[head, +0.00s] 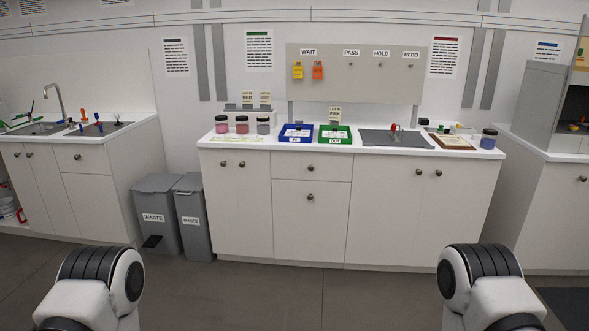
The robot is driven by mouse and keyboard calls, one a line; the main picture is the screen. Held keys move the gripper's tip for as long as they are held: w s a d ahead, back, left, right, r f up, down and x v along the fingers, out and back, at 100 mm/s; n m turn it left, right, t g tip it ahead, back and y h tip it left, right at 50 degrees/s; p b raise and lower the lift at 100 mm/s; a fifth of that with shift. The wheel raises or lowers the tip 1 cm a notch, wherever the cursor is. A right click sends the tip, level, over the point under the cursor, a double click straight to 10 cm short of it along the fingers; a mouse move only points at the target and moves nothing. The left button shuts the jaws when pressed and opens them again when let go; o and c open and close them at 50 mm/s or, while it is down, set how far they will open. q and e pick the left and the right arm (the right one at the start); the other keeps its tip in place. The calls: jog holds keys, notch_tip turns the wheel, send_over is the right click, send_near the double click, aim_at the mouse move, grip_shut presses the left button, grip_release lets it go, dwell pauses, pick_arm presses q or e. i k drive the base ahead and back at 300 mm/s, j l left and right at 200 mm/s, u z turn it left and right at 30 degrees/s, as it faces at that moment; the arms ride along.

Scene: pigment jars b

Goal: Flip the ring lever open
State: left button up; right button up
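No ring lever can be made out for certain at this distance. A small red upright item (393,128) stands at the grey mat (372,138) on the middle counter; its shape is too small to tell. Three jars with dark lids stand at the counter's left: a pink one (221,125), a red one (242,125) and a grey one (263,127). A blue jar (488,139) stands at the right end. Parts of both my arms show at the bottom edge, far from the counter. Neither gripper is in view.
A blue tray (295,140) and a green tray (335,142) sit left of the mat. A brown board (452,142) lies right of it. A tag board (350,85) stands behind. Grey waste bins (158,222) stand left of the cabinet. The floor before it is clear.

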aim_at(393, 128)
jog(key=i+j+u, duration=0.1)
jog(key=i, duration=0.55)
jog(key=i+j, duration=0.1)
jog(key=i, duration=0.6)
jog(key=i+j+z, duration=0.85)
jog(key=i+j, duration=0.2)
